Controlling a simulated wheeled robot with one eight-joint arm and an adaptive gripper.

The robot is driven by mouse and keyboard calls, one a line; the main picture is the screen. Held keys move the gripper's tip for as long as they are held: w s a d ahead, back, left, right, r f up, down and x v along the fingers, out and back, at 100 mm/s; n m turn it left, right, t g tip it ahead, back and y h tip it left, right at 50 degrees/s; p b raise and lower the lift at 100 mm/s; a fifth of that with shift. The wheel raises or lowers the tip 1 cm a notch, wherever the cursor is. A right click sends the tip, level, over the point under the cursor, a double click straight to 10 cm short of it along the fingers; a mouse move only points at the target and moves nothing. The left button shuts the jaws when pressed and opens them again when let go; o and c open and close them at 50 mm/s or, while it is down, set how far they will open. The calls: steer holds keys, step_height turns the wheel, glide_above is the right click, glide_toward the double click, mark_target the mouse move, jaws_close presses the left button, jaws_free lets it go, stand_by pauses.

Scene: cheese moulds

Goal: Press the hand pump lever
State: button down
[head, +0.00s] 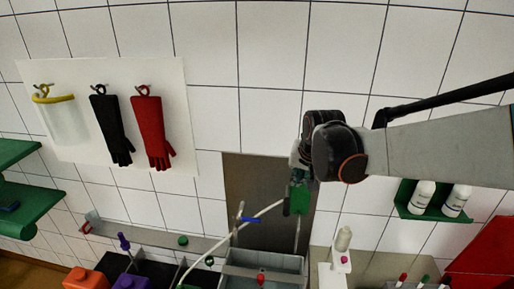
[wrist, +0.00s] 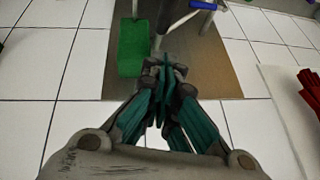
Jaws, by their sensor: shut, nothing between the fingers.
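A green block (head: 300,198) shows just below my wrist in the head view, with a thin pale rod below it over the grey basin. It looks like the grip of the pump lever, but I cannot be sure. In the wrist view the green block (wrist: 132,48) is to the left of my fingertips, with a gap in the picture. My gripper (wrist: 163,66) is shut and empty, pointing at the dark metal plate. A dark post (wrist: 170,15) stands just beyond the fingertips. In the head view my arm hides most of the gripper, so contact cannot be told.
A grey basin (head: 290,262) stands below, with a white hose and a blue handle (head: 248,220) at its left. A dark metal plate (head: 240,180) is on the tiled wall. A green shelf with bottles (head: 424,197) is at the right. Gloves (head: 152,130) hang at the left.

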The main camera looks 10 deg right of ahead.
mark_target(289, 202)
steer(key=shift+w+a+f+p, duration=0.1)
steer(key=shift+w+f+p, duration=0.2)
steer(key=shift+f, duration=1.15)
steer(key=shift+w+a+f+p, duration=0.1)
steer(key=shift+w+f, duration=0.35)
steer(key=shift+f, duration=1)
steer(key=shift+w+a+f+p, duration=0.1)
steer(key=shift+w+f+p, duration=0.2)
steer(key=shift+f, duration=1.15)
steer(key=shift+s+a+f+t+b, duration=0.1)
steer(key=shift+s+f+t+b, duration=0.2)
steer(key=shift+f+b, duration=0.65)
step_height(289, 202, down, 12)
steer(key=s+t+h+b, duration=0.1)
steer(key=t+b, duration=0.3)
steer(key=b, duration=1.3)
steer(key=shift+s+a+r+t+h+b, duration=0.3)
steer(key=shift+s+a+t+b, duration=0.1)
steer(key=shift+s, duration=0.3)
steer(key=shift+s+d+f, duration=0.1)
steer(key=shift+f, duration=0.05)
